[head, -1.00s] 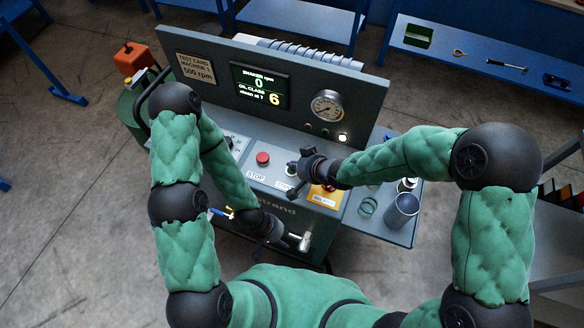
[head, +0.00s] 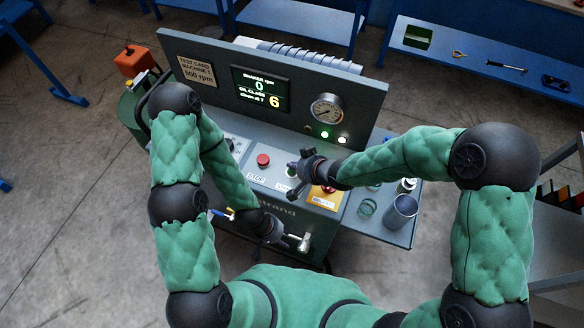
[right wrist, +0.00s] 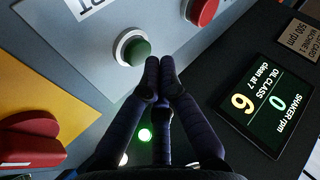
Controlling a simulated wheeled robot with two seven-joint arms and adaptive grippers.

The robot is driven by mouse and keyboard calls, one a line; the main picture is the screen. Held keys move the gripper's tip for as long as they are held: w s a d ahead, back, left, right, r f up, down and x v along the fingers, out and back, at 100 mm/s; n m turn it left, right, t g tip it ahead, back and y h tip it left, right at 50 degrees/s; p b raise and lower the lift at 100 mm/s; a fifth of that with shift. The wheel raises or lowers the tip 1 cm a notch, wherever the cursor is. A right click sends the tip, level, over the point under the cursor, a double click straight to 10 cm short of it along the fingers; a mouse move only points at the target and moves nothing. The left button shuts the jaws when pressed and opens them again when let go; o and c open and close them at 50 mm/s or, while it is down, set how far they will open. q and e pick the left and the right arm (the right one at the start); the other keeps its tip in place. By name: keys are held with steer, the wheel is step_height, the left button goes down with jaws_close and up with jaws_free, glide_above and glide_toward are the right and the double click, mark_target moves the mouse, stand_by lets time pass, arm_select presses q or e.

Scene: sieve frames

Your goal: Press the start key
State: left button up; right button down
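The green start key (right wrist: 133,47) sits in a pale ring on the grey console in the right wrist view. In the head view it shows (head: 291,170) beside my right gripper. My right gripper (right wrist: 160,66) has its fingertips together with nothing between them. They are close beside the key in the picture; contact cannot be told. In the head view the right gripper (head: 297,178) is over the console's key row. My left gripper (head: 277,236) is low at the console's front, close to a metal tap (head: 303,242); its fingers are unclear.
The red stop button (right wrist: 203,10) is near the key. A red switch (right wrist: 30,140) sits on a yellow plate. The display (head: 260,88) reads shaker 0 rpm, oil class 6. A green lamp (head: 325,135) and a white lamp (head: 342,140) glow. A cup (head: 401,211) stands on the right shelf.

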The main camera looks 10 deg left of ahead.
mark_target(294, 172)
steer(key=shift+r, duration=0.25)
step_height(294, 172, up, 5)
steer(key=p, duration=0.5)
steer(key=shift+r, duration=0.1)
stand_by(0.3)
stand_by(0.7)
